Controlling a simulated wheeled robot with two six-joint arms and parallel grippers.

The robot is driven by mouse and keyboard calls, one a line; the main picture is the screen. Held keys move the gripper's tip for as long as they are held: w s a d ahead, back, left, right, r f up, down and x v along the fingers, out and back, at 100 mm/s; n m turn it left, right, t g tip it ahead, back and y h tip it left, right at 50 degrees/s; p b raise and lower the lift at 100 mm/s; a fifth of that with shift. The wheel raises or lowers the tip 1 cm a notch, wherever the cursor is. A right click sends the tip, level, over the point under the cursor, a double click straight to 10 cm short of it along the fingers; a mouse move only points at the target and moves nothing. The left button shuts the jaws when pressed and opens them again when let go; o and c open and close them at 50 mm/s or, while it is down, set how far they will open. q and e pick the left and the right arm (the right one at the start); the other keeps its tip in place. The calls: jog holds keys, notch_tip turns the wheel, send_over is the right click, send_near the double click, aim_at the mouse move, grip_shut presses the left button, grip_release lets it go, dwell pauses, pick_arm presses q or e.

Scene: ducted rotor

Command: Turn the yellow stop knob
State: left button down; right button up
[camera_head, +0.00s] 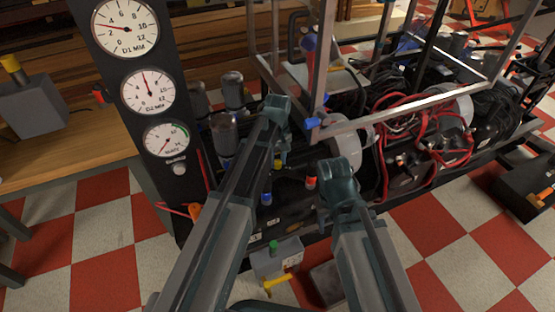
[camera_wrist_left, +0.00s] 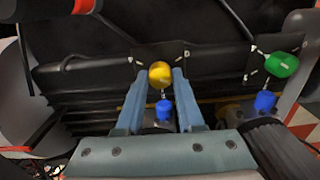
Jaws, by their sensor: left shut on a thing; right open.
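The yellow stop knob (camera_wrist_left: 160,75) sits on the front of a black panel in the left wrist view. The two blue-grey fingers of my left gripper (camera_wrist_left: 161,80) are on either side of it, shut on it. In the head view my left gripper (camera_head: 279,150) reaches down to the dark machine, and its wrist hides most of the knob. My right gripper (camera_head: 335,195) is to the right, in front of the machine, holding nothing that I can see; its fingers are mostly hidden.
A green knob (camera_wrist_left: 281,64) and blue knobs (camera_wrist_left: 265,101) are near the yellow one. A gauge post (camera_head: 148,92) stands left of my left arm. A metal frame (camera_head: 378,122) and red cables (camera_head: 440,150) lie to the right. A small grey box (camera_head: 277,261) is low in front.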

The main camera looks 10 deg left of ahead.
aim_at(277, 162)
pick_arm(q)
jog(key=m, duration=1)
jog(key=shift+m, duration=0.3)
dwell(0.4)
jog(key=c, duration=0.5)
grip_release()
jog(key=shift+r, duration=0.1)
notch_tip(277, 162, up, 8)
jog(key=p, duration=0.7)
jog(key=shift+f+p, duration=0.25)
jog(key=shift+p, duration=0.1)
